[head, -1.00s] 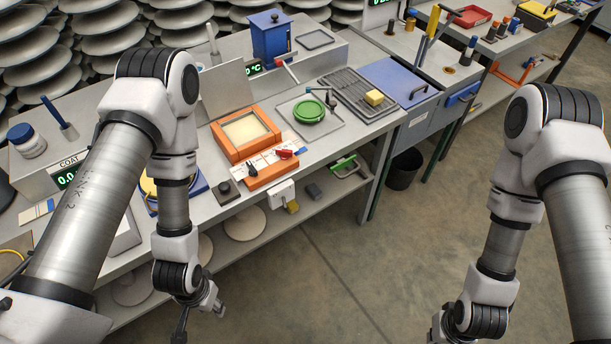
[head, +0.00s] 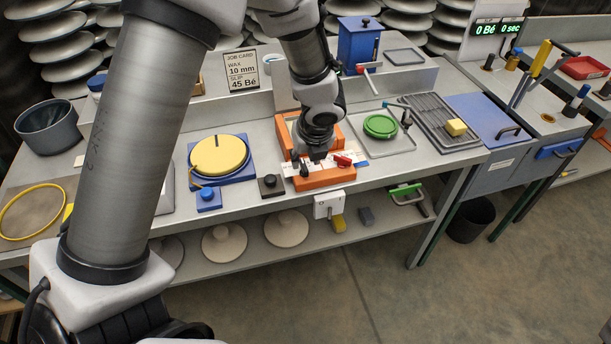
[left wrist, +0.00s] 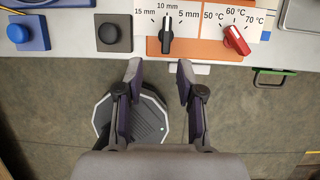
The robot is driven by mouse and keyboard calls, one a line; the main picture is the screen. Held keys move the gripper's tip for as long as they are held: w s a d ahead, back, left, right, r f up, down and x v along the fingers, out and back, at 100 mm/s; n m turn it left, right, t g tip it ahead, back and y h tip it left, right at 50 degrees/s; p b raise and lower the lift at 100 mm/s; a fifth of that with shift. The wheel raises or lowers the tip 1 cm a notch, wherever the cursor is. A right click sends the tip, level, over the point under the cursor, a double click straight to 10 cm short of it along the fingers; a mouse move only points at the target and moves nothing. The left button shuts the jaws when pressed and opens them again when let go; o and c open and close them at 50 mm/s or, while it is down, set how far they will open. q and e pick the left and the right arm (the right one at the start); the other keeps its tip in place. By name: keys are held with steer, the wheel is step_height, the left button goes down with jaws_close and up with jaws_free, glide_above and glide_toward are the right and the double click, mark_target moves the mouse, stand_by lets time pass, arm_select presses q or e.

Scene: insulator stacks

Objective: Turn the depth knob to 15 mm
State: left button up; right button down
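The black depth knob (left wrist: 166,38) sits on an orange-fronted panel. In the left wrist view its pointer stands upright at the 10 mm mark, between 15 mm on the left and 5 mm on the right. The white scale plate (left wrist: 190,17) carries these marks. My left gripper (left wrist: 160,75) is open and empty; in that view its fingertips lie just below the knob, apart from it. In the head view the left gripper (head: 305,157) is over the orange unit and partly hides the knob. My right gripper is out of view.
A red temperature knob (left wrist: 237,40) is close to the right of the depth knob. A black button box (left wrist: 113,33) and a blue button box (left wrist: 28,32) are to the left. A job card (head: 242,70) reads wax 10 mm, slip 45 Bé. A green disc (head: 380,126) lies farther right.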

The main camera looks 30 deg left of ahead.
mark_target(304, 165)
arm_select(q)
steer(key=b+x, duration=0.1)
steer(key=x, duration=0.1)
steer(key=w+x, duration=0.1)
steer(key=x, duration=0.1)
steer(key=b+x, duration=0.1)
steer(key=x, duration=0.1)
steer(key=shift+w+a+f+b, duration=0.1)
steer(key=shift+w+a+b, duration=0.2)
steer(key=shift+w+a, duration=0.05)
jaws_close()
